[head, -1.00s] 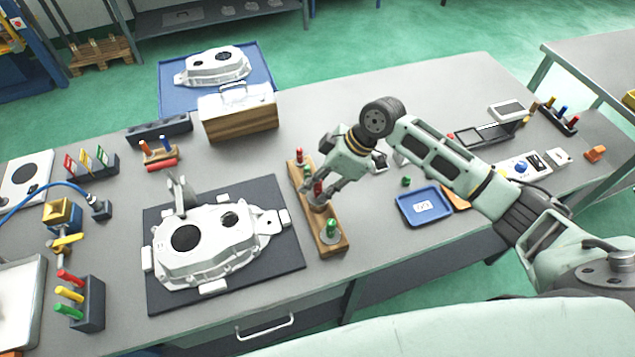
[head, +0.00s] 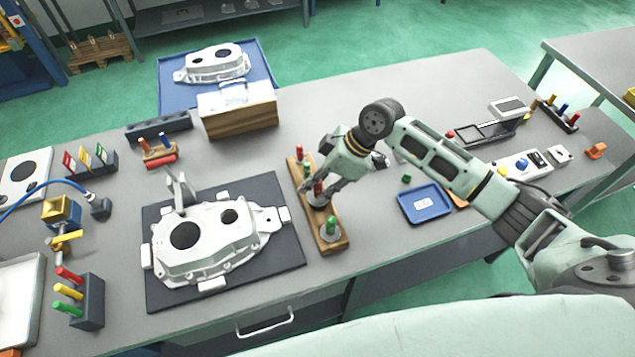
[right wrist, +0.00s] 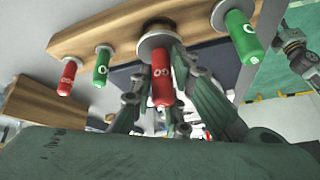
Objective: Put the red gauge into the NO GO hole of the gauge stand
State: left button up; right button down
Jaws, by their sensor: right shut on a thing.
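The wooden gauge stand (head: 334,243) lies on the bench right of the black mat. My right gripper (head: 317,193) is over its middle, shut on the red gauge (right wrist: 161,88). In the right wrist view, that gauge is between the fingers, with its round metal flange (right wrist: 155,43) at the stand's face. I cannot tell whether it is fully seated in a hole. A large green gauge (head: 331,226) stands at the near end. A smaller red gauge (right wrist: 69,76) and a smaller green gauge (right wrist: 102,66) stand at the far end. Hole labels are not readable. My left gripper is not in view.
A casting (head: 205,245) lies on the black mat (head: 285,240) to the left. A blue tray (head: 424,203) lies right of the stand. A wood-based block (head: 238,112) stands behind.

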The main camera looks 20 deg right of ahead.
jog(key=shift+f+b, duration=0.75)
jog(key=shift+f, duration=0.7)
jog(key=c, duration=1.6)
grip_release()
jog(key=shift+r, duration=0.1)
jog(key=v, duration=1.2)
